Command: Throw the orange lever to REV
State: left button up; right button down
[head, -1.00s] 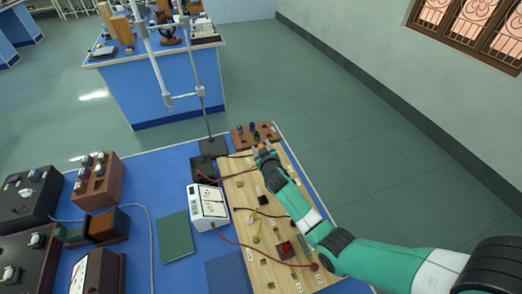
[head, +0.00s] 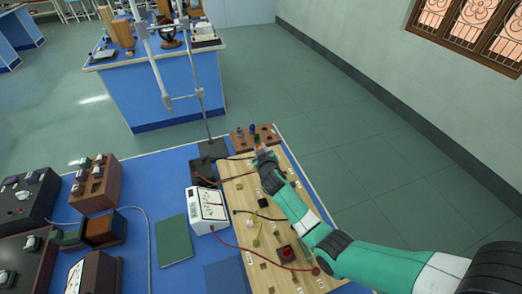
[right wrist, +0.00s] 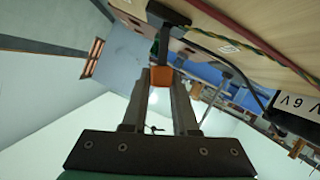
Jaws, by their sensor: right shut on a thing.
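The orange lever (right wrist: 161,76) shows in the right wrist view as an orange block between my right fingertips. My right gripper (right wrist: 161,80) is shut on it. I cannot read a REV mark in either view. My left gripper is not in view.
A white meter box (head: 207,208) stands left of the board, with a green book (head: 174,240) beside it. A brown block with several knobs (head: 256,139) lies beyond the board. Wires and a red button (head: 287,254) are on the board. A stand's black base (head: 209,149) is close by.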

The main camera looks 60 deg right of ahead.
jog(key=shift+w+a+f+n+b, duration=0.2)
jog(key=shift+f+n+b, duration=0.1)
jog(key=shift+r, duration=0.1)
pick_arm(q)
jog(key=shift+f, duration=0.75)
pick_arm(e)
jog(key=shift+r, duration=0.1)
jog(key=c, duration=0.7)
grip_release()
pick_arm(q)
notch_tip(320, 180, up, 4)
jog(key=p, duration=0.4)
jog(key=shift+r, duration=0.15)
pick_arm(e)
jog(key=v, duration=1.1)
jog(key=shift+s+a, duration=0.15)
jog(key=shift+a, duration=0.15)
jog(key=shift+a, duration=0.1)
